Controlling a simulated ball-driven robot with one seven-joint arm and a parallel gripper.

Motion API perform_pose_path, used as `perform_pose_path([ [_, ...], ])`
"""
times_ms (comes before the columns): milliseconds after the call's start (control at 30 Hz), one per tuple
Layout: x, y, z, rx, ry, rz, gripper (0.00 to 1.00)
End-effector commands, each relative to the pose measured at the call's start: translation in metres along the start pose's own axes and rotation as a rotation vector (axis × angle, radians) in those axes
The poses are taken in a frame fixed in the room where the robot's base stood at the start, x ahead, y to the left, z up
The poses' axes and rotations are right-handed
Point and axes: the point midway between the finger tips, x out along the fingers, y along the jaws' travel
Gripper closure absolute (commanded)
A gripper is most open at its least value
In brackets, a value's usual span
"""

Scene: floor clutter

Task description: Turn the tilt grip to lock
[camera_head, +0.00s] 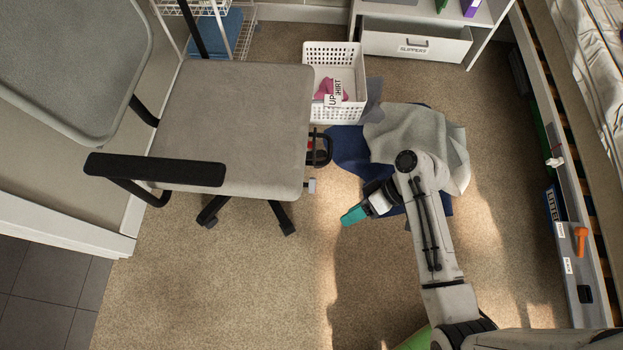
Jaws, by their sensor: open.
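An office chair (235,125) stands at the centre left. A small pale grey grip (312,186) sticks out under the right edge of its seat and looks like the tilt grip. Its turned position and any lock mark are too small to tell. My gripper (352,216), with teal fingers, is low over the carpet, to the right of and slightly nearer than the grey grip, apart from it. It is open, with nothing seen between its fingers. Its fingers point left.
A black looped item with red (318,148) is beside the seat edge. A white basket (333,100) and crumpled clothes (405,135) lie behind my arm. A bed rail with an orange handle (580,242) runs along the right. Carpet in front of the chair is clear.

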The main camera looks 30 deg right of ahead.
Motion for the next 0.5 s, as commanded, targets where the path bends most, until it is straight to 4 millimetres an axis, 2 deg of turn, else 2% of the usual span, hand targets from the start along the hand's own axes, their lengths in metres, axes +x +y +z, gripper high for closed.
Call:
perform_pose_path([
  [33, 0.023, 0.026, 0.001, -0.009, 0.050, -0.051, 0.57],
  [200, 0.055, 0.067, -0.016, -0.070, 0.250, -0.218, 0.57],
  [333, 0.065, 0.098, -0.031, -0.119, 0.428, -0.312, 0.57],
  [500, 0.064, 0.128, -0.046, -0.171, 0.630, -0.379, 0.57],
])
